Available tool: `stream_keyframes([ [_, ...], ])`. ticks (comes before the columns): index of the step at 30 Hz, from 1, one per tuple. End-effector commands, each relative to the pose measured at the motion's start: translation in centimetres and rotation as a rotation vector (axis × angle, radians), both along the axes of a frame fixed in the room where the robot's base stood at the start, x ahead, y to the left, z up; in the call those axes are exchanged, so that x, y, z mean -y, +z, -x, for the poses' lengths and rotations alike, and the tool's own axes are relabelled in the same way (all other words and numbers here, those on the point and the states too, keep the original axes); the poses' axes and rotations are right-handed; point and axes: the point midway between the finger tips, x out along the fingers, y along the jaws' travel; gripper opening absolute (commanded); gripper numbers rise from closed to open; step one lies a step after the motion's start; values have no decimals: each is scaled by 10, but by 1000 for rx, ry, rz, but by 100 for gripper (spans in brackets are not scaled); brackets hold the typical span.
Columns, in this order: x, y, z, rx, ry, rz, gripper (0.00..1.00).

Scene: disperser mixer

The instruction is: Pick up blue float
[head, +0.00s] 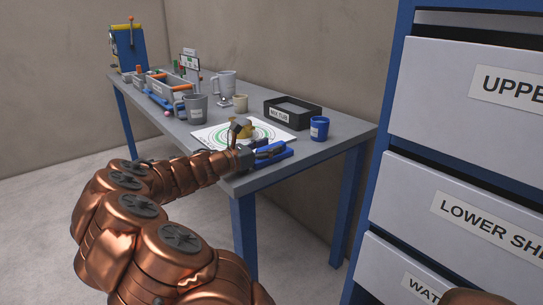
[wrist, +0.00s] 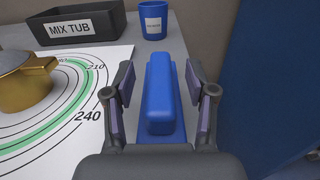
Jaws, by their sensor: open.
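The blue float (head: 276,155) lies near the front right corner of the grey table, a raised blue block on a flat blue base. In the wrist view the float (wrist: 160,100) points straight away from me. My gripper (wrist: 160,80) is open, with one finger on each side of the float's raised block and a visible gap on both sides. In the head view my gripper (head: 260,150) is over the float and hides part of it. The near end of the float is hidden behind my gripper.
A brass pot (wrist: 25,82) stands on a printed ring mat (wrist: 110,60) left of the float. Behind are a black mix tub (head: 293,113) and a blue cup (head: 319,128). Mugs and a tool caddy (head: 170,88) stand farther back. A labelled drawer cabinet (head: 465,110) stands right of the table.

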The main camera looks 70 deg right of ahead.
Motion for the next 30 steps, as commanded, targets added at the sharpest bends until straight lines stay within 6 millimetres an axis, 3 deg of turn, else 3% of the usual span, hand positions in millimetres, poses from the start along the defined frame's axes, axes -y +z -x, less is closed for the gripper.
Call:
stream_keyframes([
  [5,0,0,0,0,0,0,56],
  [21,0,0,0,0,0,1,0],
  [30,0,0,0,0,0,1,0],
])
